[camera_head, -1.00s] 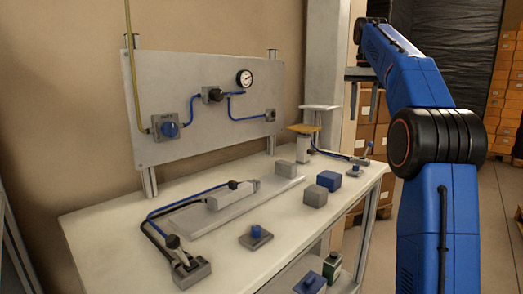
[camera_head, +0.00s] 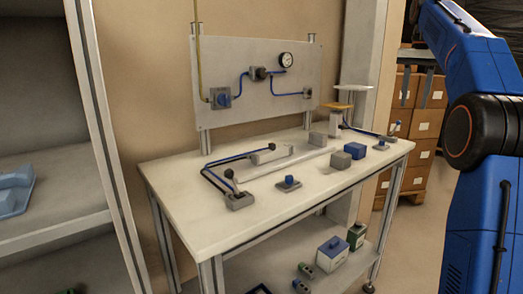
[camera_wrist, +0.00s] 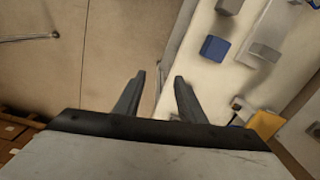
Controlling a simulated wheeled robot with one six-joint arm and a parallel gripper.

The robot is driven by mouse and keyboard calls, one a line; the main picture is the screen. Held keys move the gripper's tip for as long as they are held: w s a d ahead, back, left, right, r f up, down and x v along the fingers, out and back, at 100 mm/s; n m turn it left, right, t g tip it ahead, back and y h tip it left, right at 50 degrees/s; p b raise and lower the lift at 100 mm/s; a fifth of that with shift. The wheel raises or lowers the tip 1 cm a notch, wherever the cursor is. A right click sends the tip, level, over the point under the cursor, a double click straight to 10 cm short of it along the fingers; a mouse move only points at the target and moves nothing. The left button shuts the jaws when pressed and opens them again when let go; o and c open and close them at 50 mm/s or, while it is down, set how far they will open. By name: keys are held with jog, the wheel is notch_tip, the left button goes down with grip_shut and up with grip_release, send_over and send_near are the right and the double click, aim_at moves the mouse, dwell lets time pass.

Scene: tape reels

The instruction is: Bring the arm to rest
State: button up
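My blue arm (camera_head: 478,215) is raised along the right edge of the head view, bent at a black joint, with its upper part partly cut off by the frame.
A white workbench (camera_head: 185,215) carries grey and blue blocks, a press-like stand and hoses, with a gauge panel (camera_head: 240,105) behind. A blue block (camera_wrist: 214,48) shows in the wrist view. A shelf unit (camera_head: 50,235) stands left. Cardboard boxes (camera_head: 425,125) stand behind my arm.

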jog(key=s+a+f+n+t, duration=0.1)
jog(key=s+a+f+n, duration=0.1)
jog(key=s+a+f, duration=0.6)
jog(key=s+a+f+n+t, duration=0.25)
jog(key=s+a, duration=0.25)
jog(key=s, duration=0.7)
jog(key=s+a+f+n, duration=0.2)
jog(key=s+f, duration=0.8)
jog(key=f, duration=0.3)
jog(key=s+a+f+n+t, duration=0.1)
jog(key=s+a+f, duration=0.2)
jog(key=s+f, duration=0.7)
notch_tip(320, 180, down, 3)
jog(key=shift+a+r+n, duration=0.1)
jog(key=shift+a+n, duration=0.15)
jog(key=shift+n, duration=0.1)
jog(key=shift+s, duration=0.1)
